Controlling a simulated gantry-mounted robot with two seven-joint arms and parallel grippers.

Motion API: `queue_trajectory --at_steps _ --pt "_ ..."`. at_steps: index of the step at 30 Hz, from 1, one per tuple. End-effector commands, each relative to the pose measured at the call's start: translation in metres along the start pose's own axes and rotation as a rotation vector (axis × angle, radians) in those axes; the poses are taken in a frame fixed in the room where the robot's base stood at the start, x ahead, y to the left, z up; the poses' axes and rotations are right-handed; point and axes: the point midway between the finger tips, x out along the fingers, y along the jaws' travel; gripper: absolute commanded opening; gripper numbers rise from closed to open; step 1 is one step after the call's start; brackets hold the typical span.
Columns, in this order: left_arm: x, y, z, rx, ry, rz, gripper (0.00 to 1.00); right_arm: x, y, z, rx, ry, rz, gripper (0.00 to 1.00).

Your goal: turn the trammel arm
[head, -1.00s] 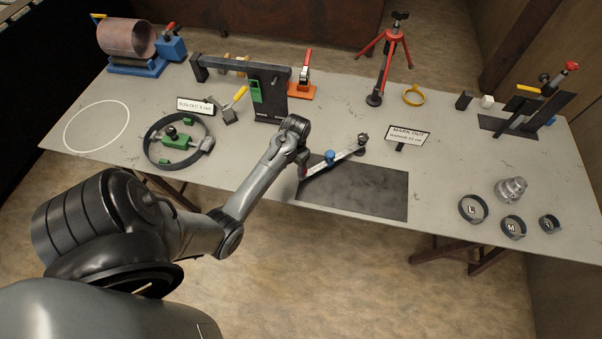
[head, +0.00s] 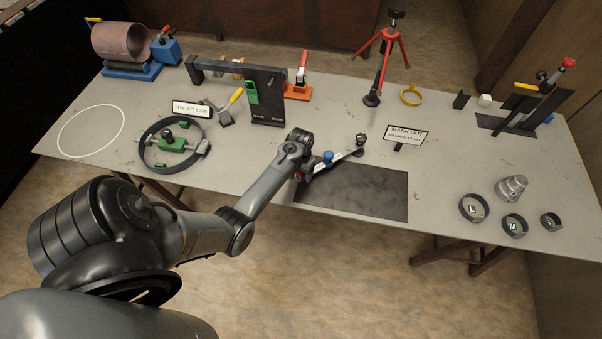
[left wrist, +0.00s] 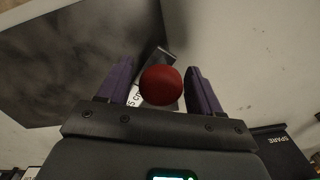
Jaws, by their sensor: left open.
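The trammel arm (head: 342,156) is a pale scaled bar with a blue knob (head: 328,156) and a dark post at its right end (head: 360,142). It slants down-left over the dark plate (head: 365,193). In the left wrist view a red ball knob (left wrist: 161,85) stands on the bar, with part of the scale print (left wrist: 136,97) showing. My left gripper (left wrist: 162,82) is open, its purple fingers on either side of the red knob with gaps visible. In the head view my left wrist largely hides that gripper and the bar's near end. My right gripper is not in view.
A "MARK OUT" sign (head: 406,135) stands right of the bar. A black stand (head: 267,100) is behind my wrist, and a dark ring with a green clamp (head: 174,144) is to the left. Rings (head: 473,208) lie at the right. The table between is clear.

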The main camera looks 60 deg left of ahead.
Motion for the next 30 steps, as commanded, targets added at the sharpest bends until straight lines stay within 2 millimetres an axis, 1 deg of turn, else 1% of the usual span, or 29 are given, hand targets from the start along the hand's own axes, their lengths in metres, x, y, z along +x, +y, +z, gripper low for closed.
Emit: queue_trajectory --at_steps 4,12,14,25,30 --pt "0.0059 -0.0001 -0.0002 0.000 0.000 0.000 0.65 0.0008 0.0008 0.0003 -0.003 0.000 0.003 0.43" --pt "0.0067 -0.0001 0.0000 0.000 0.000 0.000 0.65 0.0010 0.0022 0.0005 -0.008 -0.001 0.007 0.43" --pt "0.0067 -0.0001 0.0000 0.000 0.000 0.000 0.57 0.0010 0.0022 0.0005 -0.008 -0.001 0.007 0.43" --pt "0.0068 -0.0005 0.0001 -0.002 0.000 -0.001 0.00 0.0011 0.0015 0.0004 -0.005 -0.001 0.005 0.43" --pt "0.0066 0.0000 0.0004 -0.004 0.000 -0.001 0.00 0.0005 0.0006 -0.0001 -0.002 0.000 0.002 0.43"
